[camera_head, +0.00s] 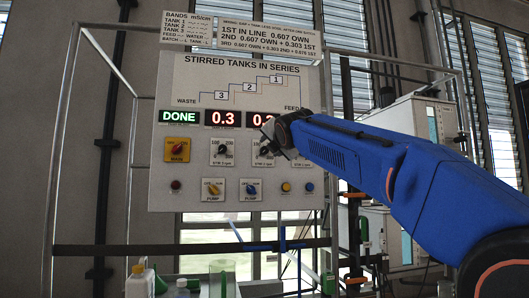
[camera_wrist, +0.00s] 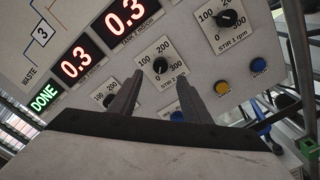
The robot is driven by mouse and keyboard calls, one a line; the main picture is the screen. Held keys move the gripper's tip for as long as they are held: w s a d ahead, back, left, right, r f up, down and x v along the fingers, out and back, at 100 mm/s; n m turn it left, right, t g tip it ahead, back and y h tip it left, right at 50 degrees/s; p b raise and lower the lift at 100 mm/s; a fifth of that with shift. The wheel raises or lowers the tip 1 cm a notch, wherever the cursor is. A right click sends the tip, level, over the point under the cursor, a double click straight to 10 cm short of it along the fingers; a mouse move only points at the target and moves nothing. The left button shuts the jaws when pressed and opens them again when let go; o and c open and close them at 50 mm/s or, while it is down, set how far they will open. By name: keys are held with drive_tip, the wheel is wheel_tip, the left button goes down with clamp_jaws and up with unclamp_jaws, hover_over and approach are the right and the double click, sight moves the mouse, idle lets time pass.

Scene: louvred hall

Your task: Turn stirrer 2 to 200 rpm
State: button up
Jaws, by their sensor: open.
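The stirrer 2 knob (camera_wrist: 160,66) is a small black dial on a white plate marked "STIR 2 rpm" with a scale of 100, 200 and 300. I cannot make out clearly where its pointer stands. My gripper (camera_wrist: 160,79) is open, with its two dark fingers reaching toward the panel on either side of the knob's lower side in the wrist view. Nothing is between the fingers; whether they touch the plate I cannot tell. In the head view my gripper (camera_head: 279,138) is in front of the stirrer 2 plate (camera_head: 262,160) and partly hides its knob.
The panel (camera_head: 170,90) shows DONE and 0.3 readouts. The stirrer 1 knob (camera_wrist: 228,18) and stirrer 3 knob (camera_head: 222,149) flank stirrer 2. Bottles (camera_head: 140,280) stand below the panel.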

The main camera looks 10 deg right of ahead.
sight(265, 150)
drive_tip(key=shift+w, duration=4.3)
drive_tip(key=shift+c, duration=0.6)
clamp_jaws()
drive_tip(key=shift+f, duration=0.1)
